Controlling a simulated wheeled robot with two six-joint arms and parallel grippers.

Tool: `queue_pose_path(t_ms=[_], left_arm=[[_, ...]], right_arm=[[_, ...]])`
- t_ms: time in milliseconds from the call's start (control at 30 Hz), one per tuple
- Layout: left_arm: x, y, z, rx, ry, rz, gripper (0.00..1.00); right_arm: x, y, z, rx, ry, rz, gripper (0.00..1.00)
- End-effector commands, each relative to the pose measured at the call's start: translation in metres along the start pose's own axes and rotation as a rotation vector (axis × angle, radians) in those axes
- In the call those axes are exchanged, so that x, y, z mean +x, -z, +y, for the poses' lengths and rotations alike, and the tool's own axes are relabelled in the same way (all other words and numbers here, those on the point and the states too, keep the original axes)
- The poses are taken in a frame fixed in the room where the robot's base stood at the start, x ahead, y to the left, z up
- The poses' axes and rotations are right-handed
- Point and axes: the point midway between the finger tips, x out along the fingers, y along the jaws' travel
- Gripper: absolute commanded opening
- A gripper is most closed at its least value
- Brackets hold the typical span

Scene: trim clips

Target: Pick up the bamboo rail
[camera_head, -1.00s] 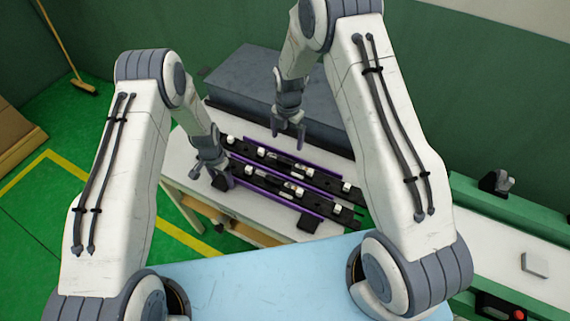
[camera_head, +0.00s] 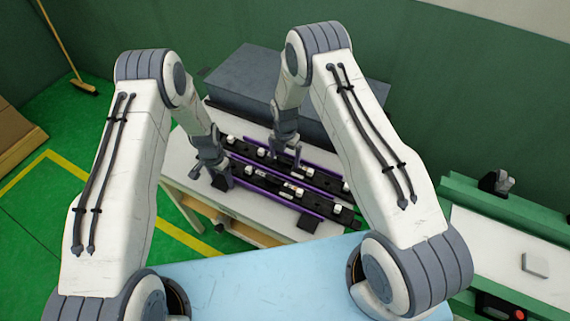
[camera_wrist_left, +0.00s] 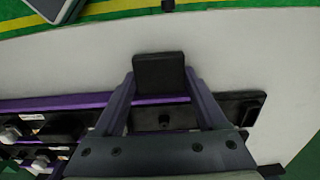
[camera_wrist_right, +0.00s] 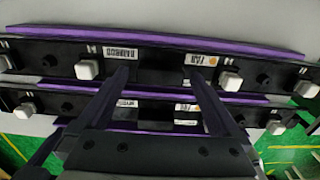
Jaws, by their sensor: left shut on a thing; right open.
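Two black rails with purple strips and white clips lie side by side on a table: a near rail (camera_head: 270,187) and a far rail (camera_head: 318,176). In the right wrist view, the upper rail (camera_wrist_right: 160,60) has a small inverted label that seems to read BAMBOO (camera_wrist_right: 121,52); I cannot tell surely which rail this is in the head view. My left gripper (camera_head: 218,170) is shut on a black block (camera_wrist_left: 158,72) at the near rail's left end. My right gripper (camera_head: 286,164) is open above the rails, its fingers (camera_wrist_right: 160,78) spread over the upper rail's middle.
A large dark grey box (camera_head: 250,85) stands behind the rails. Another black block (camera_head: 308,222) sits at the near rail's right end. A pale blue surface (camera_head: 260,275) is in front, and a green-framed bench (camera_head: 500,235) is at right.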

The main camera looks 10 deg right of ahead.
Motion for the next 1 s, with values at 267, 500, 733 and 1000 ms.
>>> queue_pose_path(t_ms=[267, 500, 733, 1000], left_arm=[[-0.001, 0.0, -0.001, -0.001, 0.001, 0.001, 0.06], [-0.001, 0.001, -0.001, -0.002, 0.001, 0.001, 0.06], [-0.001, 0.001, -0.001, -0.002, 0.001, 0.001, 0.06], [-0.001, 0.001, -0.001, -0.002, 0.001, 0.001, 0.06]], right_arm=[[0.011, -0.001, 0.0, 0.0, -0.001, -0.001, 1.0], [0.011, 0.0, 0.0, 0.0, -0.001, -0.001, 0.39], [0.01, -0.001, 0.0, 0.0, -0.002, -0.001, 0.0], [-0.01, -0.002, 0.001, 0.0, -0.004, -0.004, 0.0]])
